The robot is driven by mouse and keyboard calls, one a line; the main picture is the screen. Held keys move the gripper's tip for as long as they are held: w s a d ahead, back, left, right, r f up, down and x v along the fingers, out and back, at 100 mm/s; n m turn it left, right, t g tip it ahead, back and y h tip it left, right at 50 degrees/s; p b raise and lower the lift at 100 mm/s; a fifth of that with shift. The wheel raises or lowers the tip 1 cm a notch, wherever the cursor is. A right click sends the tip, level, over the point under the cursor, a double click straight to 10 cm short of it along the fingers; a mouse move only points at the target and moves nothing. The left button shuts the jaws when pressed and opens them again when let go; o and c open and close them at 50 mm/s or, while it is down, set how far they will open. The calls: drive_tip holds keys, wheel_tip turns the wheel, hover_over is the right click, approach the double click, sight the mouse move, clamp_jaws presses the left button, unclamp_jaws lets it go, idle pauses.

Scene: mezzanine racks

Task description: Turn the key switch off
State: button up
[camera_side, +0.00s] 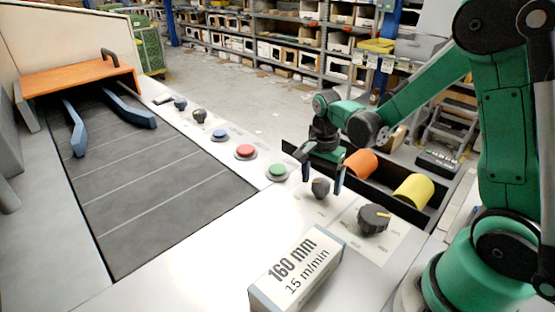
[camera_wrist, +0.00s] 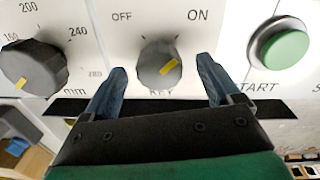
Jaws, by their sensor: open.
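The key switch is a dark round knob (camera_wrist: 160,66) with a yellow mark, on a pale panel in the wrist view. Its yellow mark points up and right, toward the printed ON; OFF is printed at its upper left. The knob also shows in the side view (camera_side: 320,187). My gripper (camera_wrist: 162,88) is open, with one blue finger on each side of the knob and gaps to both. In the side view my gripper (camera_side: 320,182) reaches down over the panel from behind, its fingers beside the knob. The lower part of the KEY lettering is partly covered.
A larger dial (camera_wrist: 34,68) and a green START button (camera_wrist: 282,50) flank the switch. Red (camera_side: 245,151) and blue (camera_side: 220,135) buttons continue along the panel (camera_side: 215,195). A dark bin (camera_side: 380,196) holds orange and yellow rolls.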

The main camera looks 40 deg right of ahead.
drive_tip(key=shift+f, duration=0.2)
clamp_jaws()
